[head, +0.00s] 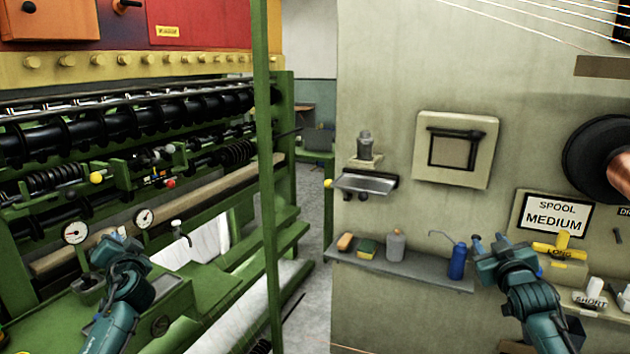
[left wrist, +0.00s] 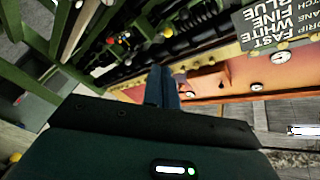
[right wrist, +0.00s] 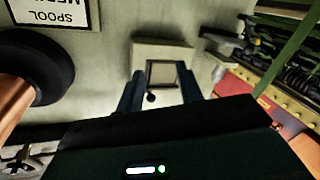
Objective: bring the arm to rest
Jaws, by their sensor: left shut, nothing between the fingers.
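My left gripper (head: 118,238) is at the lower left of the head view, in front of the green machine (head: 205,285). In the left wrist view its fingers (left wrist: 162,88) are together with nothing between them. My right gripper (head: 488,240) is at the lower right of the head view, in front of the pale wall by the grey shelf's right end. In the right wrist view its fingers (right wrist: 160,92) stand apart with nothing between them; the framed wall panel (right wrist: 163,72) shows beyond. Both grippers are empty.
A grey shelf (head: 430,277) holds a sponge, a grey bottle (head: 395,245) and a blue bottle (head: 458,262) close to my right gripper. A "SPOOL MEDIUM" sign (head: 556,215) and dark spool (head: 597,160) are on the wall. A green post (head: 265,180) stands between the arms.

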